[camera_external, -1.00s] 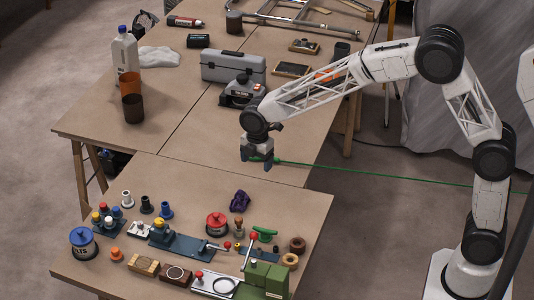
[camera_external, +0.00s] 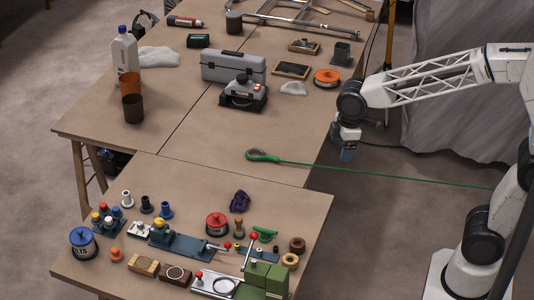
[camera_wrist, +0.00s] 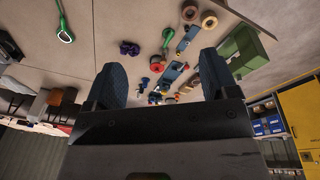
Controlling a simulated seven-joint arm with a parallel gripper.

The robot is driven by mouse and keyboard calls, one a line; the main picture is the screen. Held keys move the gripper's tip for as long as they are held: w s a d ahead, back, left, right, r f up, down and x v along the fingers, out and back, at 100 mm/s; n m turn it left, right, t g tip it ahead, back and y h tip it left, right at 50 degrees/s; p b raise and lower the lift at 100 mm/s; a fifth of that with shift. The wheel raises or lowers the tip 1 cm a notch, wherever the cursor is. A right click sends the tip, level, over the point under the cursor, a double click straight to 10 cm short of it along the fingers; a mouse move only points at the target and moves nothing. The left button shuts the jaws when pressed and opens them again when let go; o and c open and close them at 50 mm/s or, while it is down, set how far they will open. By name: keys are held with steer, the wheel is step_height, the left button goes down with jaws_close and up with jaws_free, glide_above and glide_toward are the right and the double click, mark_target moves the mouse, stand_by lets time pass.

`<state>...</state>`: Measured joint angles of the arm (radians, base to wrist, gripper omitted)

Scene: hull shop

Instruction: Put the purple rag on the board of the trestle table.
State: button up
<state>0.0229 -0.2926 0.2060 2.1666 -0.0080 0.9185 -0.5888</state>
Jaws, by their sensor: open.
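The purple rag (camera_external: 240,200) lies crumpled on the near table (camera_external: 285,205), close to its back edge; it also shows in the wrist view (camera_wrist: 129,48), beyond my fingers. The larger table (camera_external: 190,140) behind has angled wooden trestle legs at its left end. Its brown board has a bare stretch at the front. My gripper (camera_external: 347,154) hangs beside the right edge of the larger table, well away from the rag. In the wrist view its two fingers (camera_wrist: 163,80) stand wide apart with nothing held between them.
Several reels, blocks and a green machine (camera_external: 265,277) crowd the near table.

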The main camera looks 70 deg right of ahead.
steer(key=s+f+m+t, duration=0.1)
steer(key=s+m, duration=0.5)
steer(key=s, duration=1.6)
steer(key=shift+a+m, duration=0.4)
steer(key=shift+a, duration=0.05)
